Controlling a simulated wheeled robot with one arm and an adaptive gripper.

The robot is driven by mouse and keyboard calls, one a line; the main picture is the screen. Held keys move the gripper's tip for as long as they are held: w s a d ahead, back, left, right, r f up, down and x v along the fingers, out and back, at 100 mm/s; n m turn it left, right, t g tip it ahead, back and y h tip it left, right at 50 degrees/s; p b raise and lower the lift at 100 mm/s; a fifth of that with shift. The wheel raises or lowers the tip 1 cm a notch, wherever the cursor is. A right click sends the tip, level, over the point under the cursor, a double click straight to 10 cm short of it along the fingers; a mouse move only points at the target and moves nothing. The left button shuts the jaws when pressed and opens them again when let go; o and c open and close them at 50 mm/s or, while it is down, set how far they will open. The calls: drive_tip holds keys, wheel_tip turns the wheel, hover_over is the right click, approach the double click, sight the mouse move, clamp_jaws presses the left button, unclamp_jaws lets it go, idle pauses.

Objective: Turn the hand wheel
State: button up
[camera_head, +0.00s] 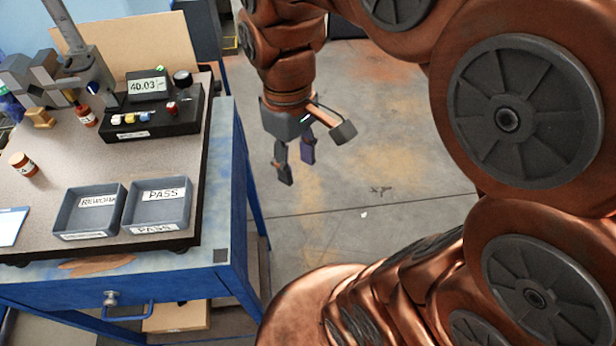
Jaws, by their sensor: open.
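I cannot clearly make out a hand wheel. A grey metal stand (90,78) with an upright post and blocky grey parts stands at the bench's upper left, partly cut off by the picture edge. Any wheel on it cannot be told apart from these parts. My gripper (296,164) hangs pointing down over the floor, to the right of the bench. Its two dark fingers are apart, with nothing between them. It is clear of the bench and touches nothing.
The blue bench (225,190) carries a black control box (150,123) with a display reading about 40.03, a grey REWORK tray (64,212), a grey PASS tray (186,212) and a small orange-brown jar (25,164). A tan board (150,40) stands behind. Open floor (390,150) lies right.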

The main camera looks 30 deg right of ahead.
drive_tip(key=shift+s+d+f+m, duration=0.1)
drive_tip(key=shift+s+f+m, duration=0.2)
drive_tip(key=shift+s+f, duration=0.35)
drive_tip(key=shift+s+d+f+m, duration=0.1)
drive_tip(key=shift+s+f+m, duration=0.25)
drive_tip(key=shift+s, duration=0.55)
drive_tip(key=s+f+m, duration=0.3)
drive_tip(key=s+f, duration=0.1)
drive_tip(key=s, duration=0.3)
drive_tip(key=shift+d+f+g, duration=0.25)
drive_tip(key=shift+f+g, duration=0.05)
idle(1.4)
drive_tip(key=shift+c, duration=0.9)
drive_tip(key=shift+a, duration=0.15)
drive_tip(key=shift+c, duration=0.2)
